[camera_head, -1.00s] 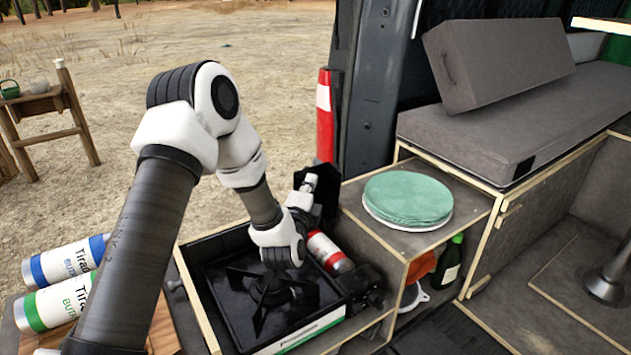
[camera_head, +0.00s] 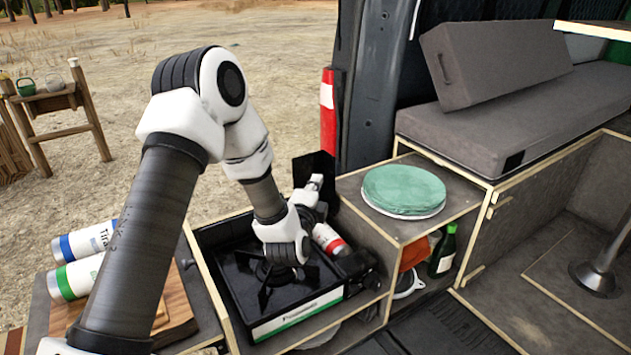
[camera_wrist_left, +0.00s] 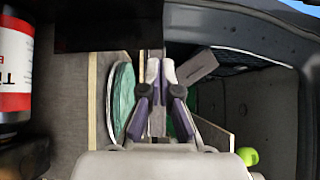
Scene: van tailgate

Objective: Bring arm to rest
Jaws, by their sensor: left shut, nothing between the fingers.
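My left arm comes in from the left and bends down over the black camping stove (camera_head: 245,290). The left gripper (camera_head: 316,182) is small and partly hidden behind my wrist near the stove's far side. In the left wrist view its two fingers (camera_wrist_left: 160,72) are together with nothing between them. The gripper touches nothing that I can make out. A red and white gas canister (camera_head: 331,241) lies at the stove's right side and shows large at the left of the wrist view (camera_wrist_left: 14,70). My right gripper is not in view.
Green plates (camera_head: 403,188) sit on the wooden cabinet right of the stove. A dark green bottle (camera_head: 444,250) stands in the shelf below. Two gas canisters (camera_head: 84,241) lie at the left. Grey cushions (camera_head: 500,130) fill the van bench. Open ground lies behind.

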